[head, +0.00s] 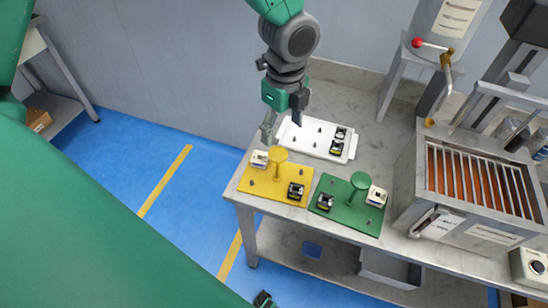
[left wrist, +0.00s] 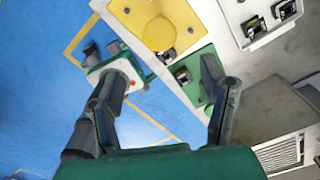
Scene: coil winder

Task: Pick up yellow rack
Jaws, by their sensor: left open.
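The yellow rack (head: 268,189) lies on the table's front left corner, with a round yellow knob (head: 277,155) on a post, a white-and-black part at its back left and a black part at its right. My left gripper (head: 284,120) is open and empty, above and behind the rack, pointing down. In the left wrist view the yellow rack (left wrist: 190,22) and its knob are at the top, beyond the open fingers (left wrist: 163,80). My right gripper (head: 263,300) shows only in part at the bottom of the head view; its jaws are unclear.
A green rack (head: 347,216) with a green knob stands close to the right of the yellow one. A white rack (head: 310,139) with black parts lies behind. A grey machine with bars (head: 470,200) stands on the table's right. Open blue floor lies to the left.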

